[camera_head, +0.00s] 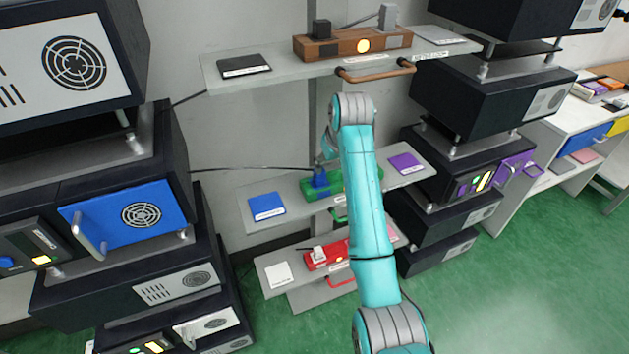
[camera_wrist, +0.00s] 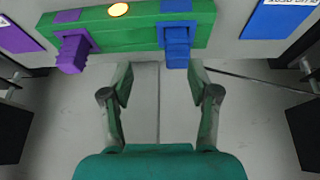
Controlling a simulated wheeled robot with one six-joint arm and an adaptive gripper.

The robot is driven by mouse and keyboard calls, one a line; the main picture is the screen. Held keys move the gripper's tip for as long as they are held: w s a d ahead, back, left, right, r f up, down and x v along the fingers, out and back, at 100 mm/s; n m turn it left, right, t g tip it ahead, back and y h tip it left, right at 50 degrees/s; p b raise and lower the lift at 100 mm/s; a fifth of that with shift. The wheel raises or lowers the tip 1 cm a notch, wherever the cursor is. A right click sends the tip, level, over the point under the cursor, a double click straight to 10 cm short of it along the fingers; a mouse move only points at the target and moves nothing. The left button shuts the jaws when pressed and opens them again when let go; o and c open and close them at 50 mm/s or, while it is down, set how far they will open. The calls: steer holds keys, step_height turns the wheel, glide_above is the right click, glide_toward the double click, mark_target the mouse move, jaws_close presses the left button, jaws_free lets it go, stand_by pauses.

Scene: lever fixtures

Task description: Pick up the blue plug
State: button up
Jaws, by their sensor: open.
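The blue plug (camera_head: 320,178) stands at the left end of a green block (camera_head: 314,190) on the middle shelf. In the wrist view the blue plug (camera_wrist: 177,46) sits on the green block (camera_wrist: 130,32), just beyond my gripper's right finger. My gripper (camera_wrist: 160,74) is open and empty, its two fingers apart. The blue plug lies right of the middle between the fingers, and I see no clear contact. A purple plug (camera_wrist: 74,52) sits on the same block, left of the fingers. In the head view my arm hides it and most of my gripper.
The middle shelf also holds a blue pad (camera_head: 266,206) and a purple pad (camera_head: 405,163). A brown block (camera_head: 345,46) stands on the shelf above, and a red block (camera_head: 322,257) on the shelf below. Dark equipment stacks flank the shelves. A thin cable runs left from the blue plug.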

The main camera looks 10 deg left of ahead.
mark_target(319, 179)
steer(key=shift+s+a+r, duration=0.35)
steer(key=shift+a+r, duration=0.1)
steer(key=shift+a, duration=0.3)
steer(key=shift+s+a+g, duration=0.1)
steer(key=shift+a+g, duration=0.15)
steer(key=shift+g, duration=0.05)
steer(key=shift+x, duration=1.25)
steer(key=x, duration=0.5)
steer(key=shift+r, duration=0.1)
jaws_close()
